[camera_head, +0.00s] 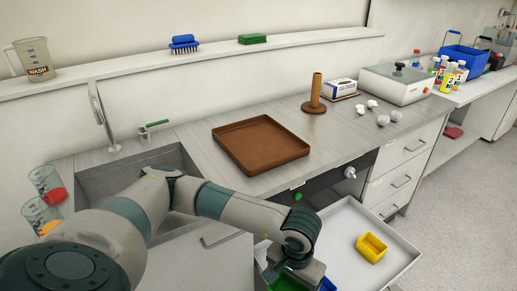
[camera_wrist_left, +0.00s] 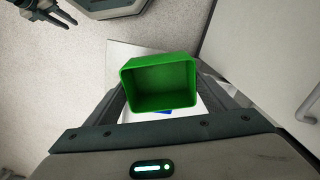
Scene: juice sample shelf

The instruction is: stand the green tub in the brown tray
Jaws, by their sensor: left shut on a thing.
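The green tub (camera_head: 284,284) is at the bottom edge of the head view, partly cut off, above the open drawer. In the left wrist view the tub (camera_wrist_left: 160,84) is seen into from above and looks empty. My left gripper (camera_wrist_left: 160,108) is shut on it, one finger at each side. The brown tray (camera_head: 262,152) is a square, low-walled tray lying empty on the counter, beyond my left forearm. My right gripper (camera_wrist_left: 58,14) shows only in the left wrist view's top left corner, empty, its fingers apart.
The open white drawer (camera_head: 345,240) holds a yellow tub (camera_head: 371,247) and a blue thing (camera_head: 327,285), mostly hidden. A sink (camera_head: 130,175) lies left of the tray. A brown post (camera_head: 316,92) and glove box (camera_head: 340,90) stand behind right.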

